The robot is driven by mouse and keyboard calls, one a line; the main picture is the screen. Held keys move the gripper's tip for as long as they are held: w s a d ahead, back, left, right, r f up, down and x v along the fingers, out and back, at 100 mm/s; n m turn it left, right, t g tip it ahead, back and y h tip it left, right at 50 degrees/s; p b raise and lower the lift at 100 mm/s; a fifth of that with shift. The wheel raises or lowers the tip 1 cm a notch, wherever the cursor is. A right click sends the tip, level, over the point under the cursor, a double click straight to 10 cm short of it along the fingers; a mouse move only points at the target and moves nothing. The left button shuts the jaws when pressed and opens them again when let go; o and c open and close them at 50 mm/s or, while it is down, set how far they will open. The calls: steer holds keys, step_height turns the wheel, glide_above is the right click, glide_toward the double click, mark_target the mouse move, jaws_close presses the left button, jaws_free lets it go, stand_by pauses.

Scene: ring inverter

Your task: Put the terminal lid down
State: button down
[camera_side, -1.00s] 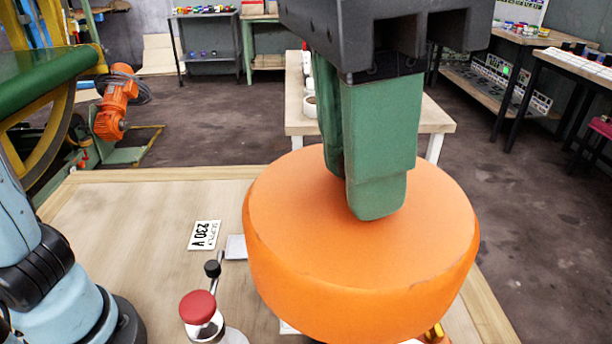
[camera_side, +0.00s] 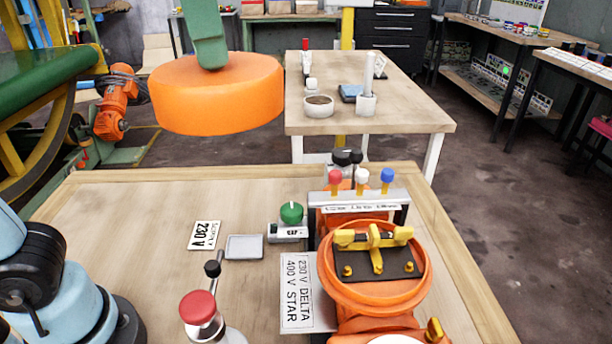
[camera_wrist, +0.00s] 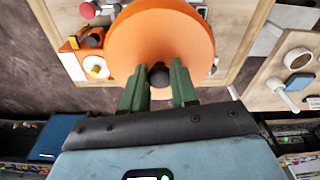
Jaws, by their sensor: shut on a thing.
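The terminal lid (camera_side: 217,100) is a thick orange disc. In the side view it hangs in the air at the upper left, above the far edge of the wooden table. My gripper (camera_side: 212,62) has green fingers and is shut on the lid from above; its upper part is out of frame. In the wrist view the green fingers of my gripper (camera_wrist: 160,84) close on a dark knob (camera_wrist: 159,75) on the lid (camera_wrist: 175,35). The open orange terminal box (camera_side: 376,286) sits on the table at the right, its dark terminal board and yellow bars uncovered.
The wooden table (camera_side: 130,225) has free room at its left and far left. A grey plate (camera_side: 244,246), a green knob (camera_side: 291,213), a red knob (camera_side: 198,307) and a row of coloured leads (camera_side: 361,180) stand near the box. A second table (camera_side: 420,115) lies behind.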

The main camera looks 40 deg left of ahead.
mark_target(173, 61)
steer(key=a, duration=0.1)
steer(key=s+a+f, duration=0.1)
steer(key=a, duration=0.3)
steer(key=shift+s+a+f, duration=0.2)
steer(key=shift+s+f, duration=0.05)
steer(key=shift+s, duration=0.1)
steer(key=shift+d+f, duration=0.1)
steer(key=shift+f, duration=16.85)
steer(key=c, duration=0.9)
jaws_free()
steer(key=shift+f, duration=0.15)
steer(key=shift+o, duration=0.2)
steer(key=shift+s+r, duration=0.55)
steer(key=shift+r, duration=5.45)
steer(key=w+a+f+n+t, duration=0.2)
steer(key=w+a+n+t, duration=0.3)
steer(key=w, duration=0.3)
steer(key=shift+w+a+f+n+t+y, duration=0.3)
steer(key=shift+n+t, duration=0.3)
steer(key=shift+n, duration=0.3)
